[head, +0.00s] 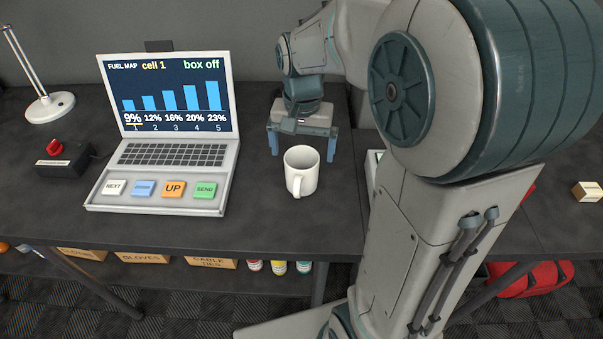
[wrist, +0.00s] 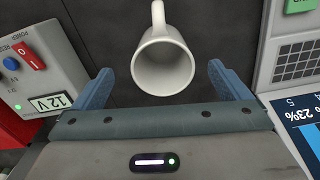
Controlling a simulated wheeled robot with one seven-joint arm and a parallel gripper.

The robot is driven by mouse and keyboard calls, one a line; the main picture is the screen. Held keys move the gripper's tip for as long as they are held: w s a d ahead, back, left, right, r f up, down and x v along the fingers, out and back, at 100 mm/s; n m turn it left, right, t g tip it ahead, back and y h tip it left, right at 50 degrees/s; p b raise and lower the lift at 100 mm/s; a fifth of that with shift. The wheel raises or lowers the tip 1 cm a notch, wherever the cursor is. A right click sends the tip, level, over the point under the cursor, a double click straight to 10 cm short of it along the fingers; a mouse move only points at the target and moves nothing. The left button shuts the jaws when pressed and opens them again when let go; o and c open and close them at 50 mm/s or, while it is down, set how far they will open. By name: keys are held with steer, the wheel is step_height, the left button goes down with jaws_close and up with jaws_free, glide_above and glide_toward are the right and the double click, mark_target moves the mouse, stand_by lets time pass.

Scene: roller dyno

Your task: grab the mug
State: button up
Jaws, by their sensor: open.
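The white mug (head: 301,170) stands upright on the dark bench, right of the laptop, with its handle towards the bench's front edge. My gripper (head: 304,150) is open behind the mug, with its blue fingers pointing down and spread wide. In the wrist view the mug (wrist: 163,62) appears ahead of the gap between the fingers of my gripper (wrist: 163,84), its open mouth facing the camera and its handle pointing away. The fingers appear apart from the mug on both sides. Nothing is held.
The laptop (head: 162,212) with coloured buttons stands close left of the mug. A power box (wrist: 30,70) with a red switch stands on the other side, partly hidden by my arm in the head view. A red-knobbed box (head: 64,162) and lamp (head: 50,106) are further left. Bench in front of the mug is clear.

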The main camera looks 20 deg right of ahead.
mark_target(301, 165)
steer(key=shift+w+f+p, duration=0.2)
steer(key=shift+f+p, duration=0.15)
steer(key=shift+f, duration=2.75)
steer(key=c, duration=1.2)
steer(key=shift+c, duration=0.3)
steer(key=shift+r, duration=0.15)
